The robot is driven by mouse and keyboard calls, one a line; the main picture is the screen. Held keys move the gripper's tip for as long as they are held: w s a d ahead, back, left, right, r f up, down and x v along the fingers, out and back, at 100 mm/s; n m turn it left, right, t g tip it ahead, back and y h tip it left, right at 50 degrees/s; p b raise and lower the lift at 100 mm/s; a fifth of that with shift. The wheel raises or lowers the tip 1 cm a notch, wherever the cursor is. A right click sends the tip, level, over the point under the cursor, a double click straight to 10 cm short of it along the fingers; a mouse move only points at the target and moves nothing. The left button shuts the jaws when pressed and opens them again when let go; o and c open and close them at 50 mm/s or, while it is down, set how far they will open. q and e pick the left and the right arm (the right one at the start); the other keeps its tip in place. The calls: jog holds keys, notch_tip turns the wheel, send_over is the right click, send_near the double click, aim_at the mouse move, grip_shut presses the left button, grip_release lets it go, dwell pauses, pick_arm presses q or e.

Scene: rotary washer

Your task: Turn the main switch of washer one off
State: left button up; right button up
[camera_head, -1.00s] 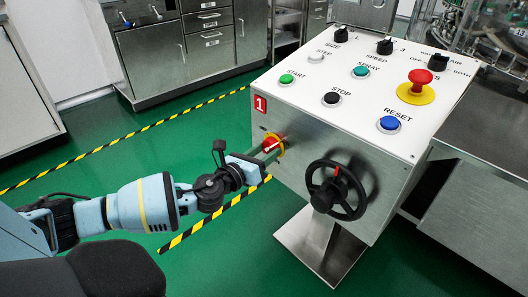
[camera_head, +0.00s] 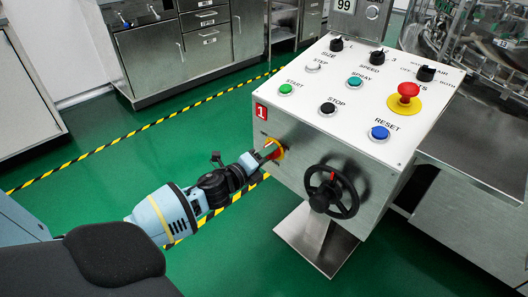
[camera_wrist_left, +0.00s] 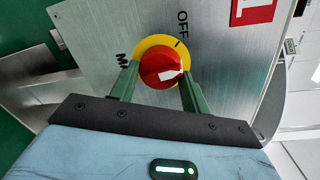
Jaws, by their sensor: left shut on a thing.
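The main switch of washer one is a red round knob with a white mark on a yellow disc. It sits on the left of the panel's front face, below the red "1" label, in the head view (camera_head: 272,149) and close up in the left wrist view (camera_wrist_left: 160,66). An "OFF" label with a tick is at the disc's edge; the white mark points to the right in the wrist view, not at that tick. My left gripper (camera_head: 264,155) has its green fingers (camera_wrist_left: 158,82) on either side of the knob, closed on it. My right gripper is not in view.
A black handwheel (camera_head: 331,192) sticks out right of the switch. The sloped panel top (camera_head: 350,95) carries several buttons, black knobs and a red emergency stop (camera_head: 404,95). Steel cabinets (camera_head: 180,50) stand behind. Green floor with striped tape is open on the left.

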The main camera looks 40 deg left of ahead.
pick_arm(q)
jog(key=n+h+p, duration=0.1)
jog(key=n+p, duration=0.2)
jog(key=n, duration=0.3)
jog(key=shift+a+r+p, duration=0.15)
jog(key=shift+p, duration=0.2)
jog(key=shift+n, duration=0.3)
jog(key=o, duration=1)
